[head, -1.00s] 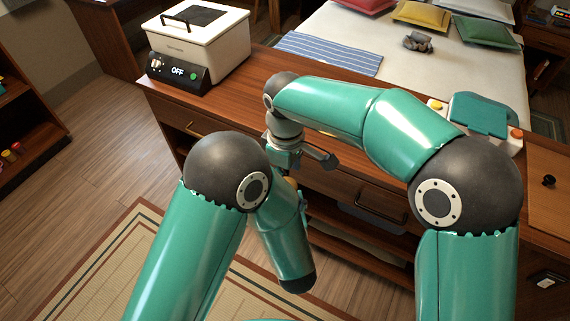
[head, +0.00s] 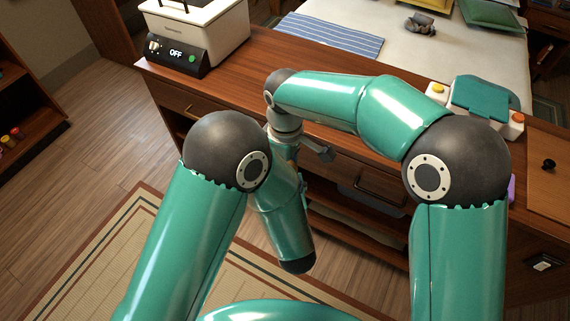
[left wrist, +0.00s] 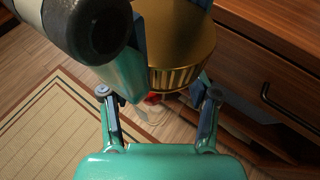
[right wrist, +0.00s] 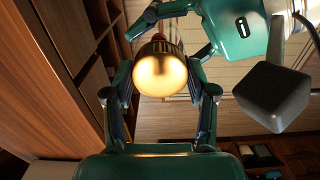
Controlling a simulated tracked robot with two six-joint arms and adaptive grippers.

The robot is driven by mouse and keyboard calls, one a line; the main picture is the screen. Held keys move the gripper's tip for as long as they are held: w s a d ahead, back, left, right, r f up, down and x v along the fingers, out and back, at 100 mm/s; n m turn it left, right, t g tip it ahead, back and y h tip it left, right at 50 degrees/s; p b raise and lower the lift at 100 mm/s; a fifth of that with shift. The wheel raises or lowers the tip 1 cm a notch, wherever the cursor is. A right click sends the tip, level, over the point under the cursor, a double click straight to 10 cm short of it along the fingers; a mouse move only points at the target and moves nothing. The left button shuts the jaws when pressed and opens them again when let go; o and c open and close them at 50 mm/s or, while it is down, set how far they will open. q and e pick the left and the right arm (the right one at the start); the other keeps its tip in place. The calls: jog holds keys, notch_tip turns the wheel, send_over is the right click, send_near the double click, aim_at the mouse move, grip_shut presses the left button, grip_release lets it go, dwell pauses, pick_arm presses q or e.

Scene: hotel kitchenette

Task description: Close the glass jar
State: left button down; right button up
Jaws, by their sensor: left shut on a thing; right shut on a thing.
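The gold lid with a ridged rim (left wrist: 178,40) is large in the left wrist view; its glowing top (right wrist: 160,72) faces me in the right wrist view. The clear glass jar (left wrist: 154,112), with something red in it, shows only in part below the lid. My left gripper (left wrist: 160,95) is shut on the jar. My right gripper (right wrist: 160,85) is shut on the lid, one finger on each side. Lid and jar are lined up close together; I cannot tell whether the lid is seated. In the head view my arms hide both.
The wooden counter (head: 230,85) with drawers stands just beyond my grippers. On it are a white appliance marked OFF (head: 195,35), a striped cloth (head: 330,35) and a teal-and-white device (head: 480,95). A patterned rug (head: 110,255) lies on the floor below.

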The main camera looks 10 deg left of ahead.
jog(key=m, duration=0.6)
jog(key=shift+w, duration=0.1)
jog(key=m, duration=0.5)
jog(key=o, duration=1.3)
jog(key=shift+r, duration=2.25)
jog(key=shift+c, duration=0.5)
